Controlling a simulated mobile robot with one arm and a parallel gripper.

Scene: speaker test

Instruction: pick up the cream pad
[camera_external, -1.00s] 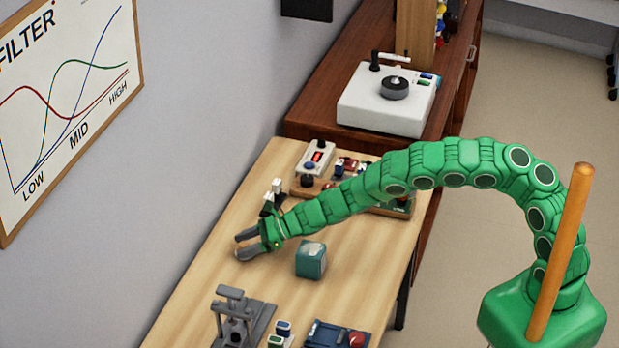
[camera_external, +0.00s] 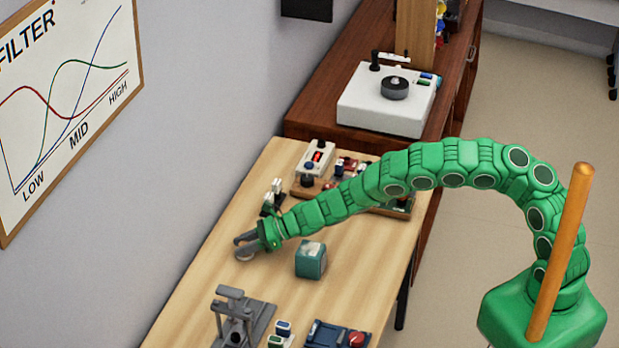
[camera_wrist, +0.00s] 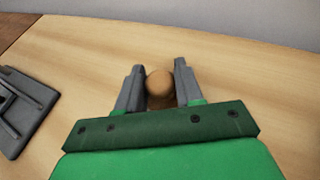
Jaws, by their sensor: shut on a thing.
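My gripper (camera_external: 243,246) is low over the wooden bench near its left edge, with its grey fingers closed on a small rounded thing. I take this to be the cream pad (camera_wrist: 159,84); in the wrist view it looks tan and round and sits between the two fingers of my gripper (camera_wrist: 159,70). In the external view a pale bit of the pad (camera_external: 244,258) shows under the fingers, the rest hidden by them. I cannot tell whether it touches the bench.
A teal block (camera_external: 310,261) stands right of my gripper. A grey stand (camera_external: 240,316) and a blue device with a red knob (camera_external: 338,335) are at the near end. A control box (camera_external: 314,160) is at the far end.

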